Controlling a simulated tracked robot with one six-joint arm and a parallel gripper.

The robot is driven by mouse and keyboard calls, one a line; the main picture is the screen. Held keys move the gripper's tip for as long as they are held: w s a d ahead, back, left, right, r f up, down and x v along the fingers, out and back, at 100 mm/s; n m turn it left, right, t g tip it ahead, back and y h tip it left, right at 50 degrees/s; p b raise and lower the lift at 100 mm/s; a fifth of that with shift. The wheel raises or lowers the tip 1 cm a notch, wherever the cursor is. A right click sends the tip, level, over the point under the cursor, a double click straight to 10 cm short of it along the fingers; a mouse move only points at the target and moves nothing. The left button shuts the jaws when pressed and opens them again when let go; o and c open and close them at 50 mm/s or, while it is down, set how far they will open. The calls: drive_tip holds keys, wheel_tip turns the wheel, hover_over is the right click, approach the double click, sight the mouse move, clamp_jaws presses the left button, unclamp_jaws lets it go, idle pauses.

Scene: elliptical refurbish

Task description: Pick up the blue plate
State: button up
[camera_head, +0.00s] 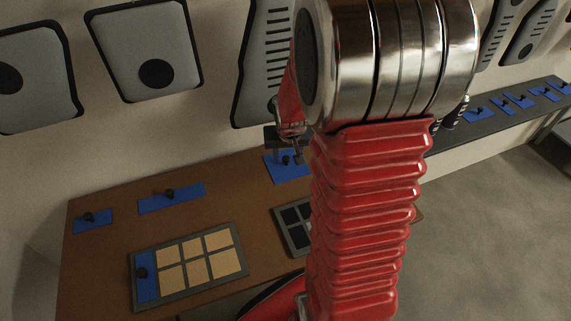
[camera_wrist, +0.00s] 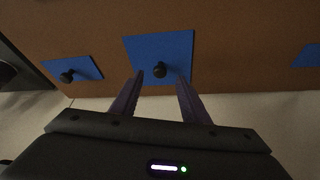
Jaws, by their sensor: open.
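Several flat blue plates, each with a black knob, lie on the brown table. In the wrist view one blue plate (camera_wrist: 172,47) lies straight ahead of my gripper (camera_wrist: 159,77). Its black knob (camera_wrist: 159,70) appears between the two open purple fingertips; I cannot tell how far apart in depth they are. Nothing is held. In the head view my gripper (camera_head: 286,150) is over a blue plate (camera_head: 291,172) near the back of the table, and my arm covers part of that plate.
Other blue plates (camera_head: 180,198) (camera_head: 80,226) lie along the table (camera_head: 110,250). A grey tray (camera_head: 188,288) holds tan squares and a blue plate (camera_head: 149,290). A second tray (camera_head: 284,228) with dark squares is partly hidden. A wall with grey panels (camera_head: 150,40) stands behind.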

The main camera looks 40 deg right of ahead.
sight(286, 158)
drive_tip(key=shift+x, duration=2)
drive_tip(key=shift+w+d, duration=0.1)
drive_tip(key=shift+c, duration=0.7)
drive_tip(key=c, duration=0.8)
